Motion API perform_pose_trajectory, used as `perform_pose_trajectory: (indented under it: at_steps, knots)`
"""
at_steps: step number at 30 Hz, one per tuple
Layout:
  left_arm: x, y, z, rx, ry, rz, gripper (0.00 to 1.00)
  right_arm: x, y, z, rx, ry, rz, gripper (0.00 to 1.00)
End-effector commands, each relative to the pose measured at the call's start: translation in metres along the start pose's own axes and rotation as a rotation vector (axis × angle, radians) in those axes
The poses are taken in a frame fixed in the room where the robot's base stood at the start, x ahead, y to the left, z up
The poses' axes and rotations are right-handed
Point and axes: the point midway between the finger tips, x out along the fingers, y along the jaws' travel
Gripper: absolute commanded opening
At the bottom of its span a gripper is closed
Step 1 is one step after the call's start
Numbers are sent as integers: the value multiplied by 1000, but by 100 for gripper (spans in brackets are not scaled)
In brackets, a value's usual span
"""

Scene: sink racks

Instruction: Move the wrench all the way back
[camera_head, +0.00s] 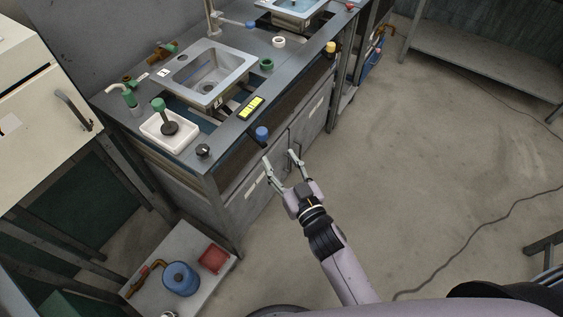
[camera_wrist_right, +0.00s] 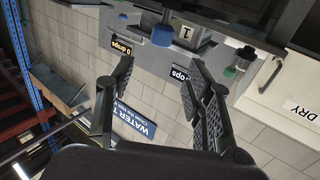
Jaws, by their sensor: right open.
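I cannot pick out a clear wrench in either view. A blue-capped handle (camera_head: 262,133) juts from the front edge of the sink counter; a blue cap also shows in the right wrist view (camera_wrist_right: 163,36), above and between the fingers. My right gripper (camera_head: 279,162) is open and empty, just below and in front of that handle, with a gap between them. In the right wrist view its two fingers (camera_wrist_right: 158,85) are spread apart. My left gripper is in neither view.
The counter (camera_head: 226,134) holds a sink (camera_head: 205,82), a white tray (camera_head: 160,128), a black knob (camera_head: 203,151) and a yellow display (camera_head: 251,107). A low shelf (camera_head: 203,287) carries a blue canister (camera_head: 180,279) and a red tray (camera_head: 213,258). The floor to the right is mostly clear.

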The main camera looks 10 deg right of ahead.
Motion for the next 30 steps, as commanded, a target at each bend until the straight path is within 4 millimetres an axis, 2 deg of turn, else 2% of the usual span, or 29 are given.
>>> perform_pose_trajectory:
  at_steps: [5,8,11,14,18,21,25,27,30]
  knots:
    - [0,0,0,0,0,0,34,0,0,0,0,0,0,47]
    - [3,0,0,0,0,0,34,1,2,1,11,2,0,41]
    - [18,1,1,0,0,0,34,5,14,7,99,13,-1,35]
    - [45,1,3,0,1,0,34,13,36,15,302,30,-9,28]
    - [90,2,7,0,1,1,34,26,70,20,709,33,-52,19]
    - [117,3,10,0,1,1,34,32,85,21,998,3,-92,12]
    - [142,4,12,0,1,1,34,36,95,21,1302,-64,-128,3]
    - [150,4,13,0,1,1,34,36,97,20,1417,-98,-139,0]
    - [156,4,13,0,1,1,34,36,97,17,1522,-132,-145,0]
